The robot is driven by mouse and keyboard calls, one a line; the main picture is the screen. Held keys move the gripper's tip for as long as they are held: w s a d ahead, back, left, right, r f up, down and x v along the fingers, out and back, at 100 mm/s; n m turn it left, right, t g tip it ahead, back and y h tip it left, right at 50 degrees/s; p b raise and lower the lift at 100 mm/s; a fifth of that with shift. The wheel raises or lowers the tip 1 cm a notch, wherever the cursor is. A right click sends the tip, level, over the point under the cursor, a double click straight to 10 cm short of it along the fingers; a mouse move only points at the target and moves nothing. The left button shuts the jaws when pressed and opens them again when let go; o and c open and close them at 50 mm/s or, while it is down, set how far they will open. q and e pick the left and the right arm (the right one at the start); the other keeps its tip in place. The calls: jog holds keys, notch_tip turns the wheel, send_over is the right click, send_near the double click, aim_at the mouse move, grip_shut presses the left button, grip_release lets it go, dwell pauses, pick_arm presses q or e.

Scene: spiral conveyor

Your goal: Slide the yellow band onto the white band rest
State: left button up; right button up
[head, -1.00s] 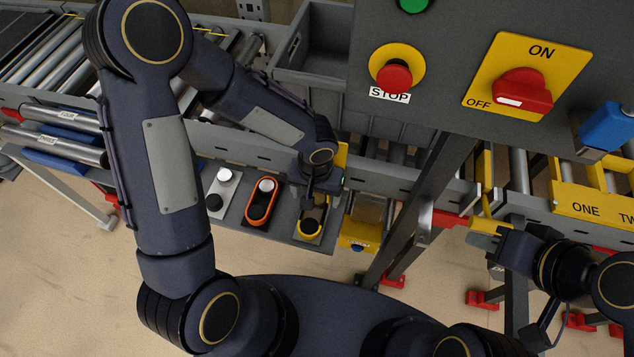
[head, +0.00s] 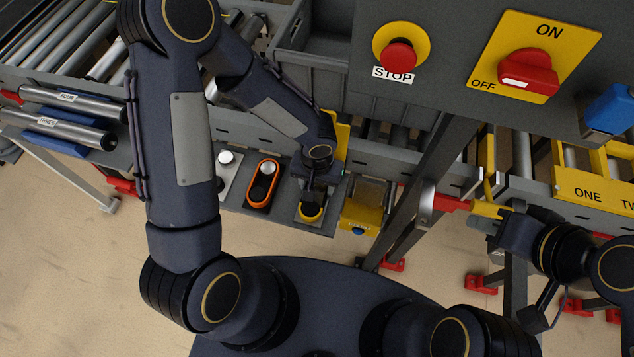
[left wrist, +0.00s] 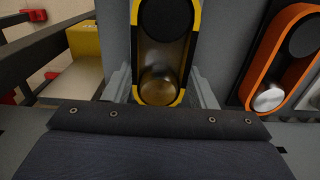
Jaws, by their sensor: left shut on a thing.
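The yellow band (head: 311,213) lies around a black wheel and a brass-coloured post on the rightmost rest of the dark shelf. It also shows in the left wrist view (left wrist: 195,40), looped around both. My left gripper (head: 314,195) is above it, with a finger at each long side, shut on the band. The gripper hides the band's far part in the head view. The white band rest (head: 232,176) is at the shelf's left, with a pale post and a black wheel; my left arm partly covers it. My right gripper (head: 484,218) is beside a yellow-and-red handle; its finger gap is unclear.
An orange band (head: 274,183) on its own rest stands between the yellow band and the white rest. A yellow box (head: 360,217) is just right of the shelf. A grey panel with a red STOP button (head: 399,57) overhangs behind. Dark metal legs stand at right.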

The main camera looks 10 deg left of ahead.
pick_arm(q)
jog(key=shift+o, duration=1.3)
jog(key=c, duration=0.4)
jog(key=shift+r+p, duration=1)
jog(key=shift+r, duration=0.9)
jog(key=shift+r+p, duration=1.15)
jog(key=shift+r, duration=0.85)
jog(key=shift+s+f, duration=0.1)
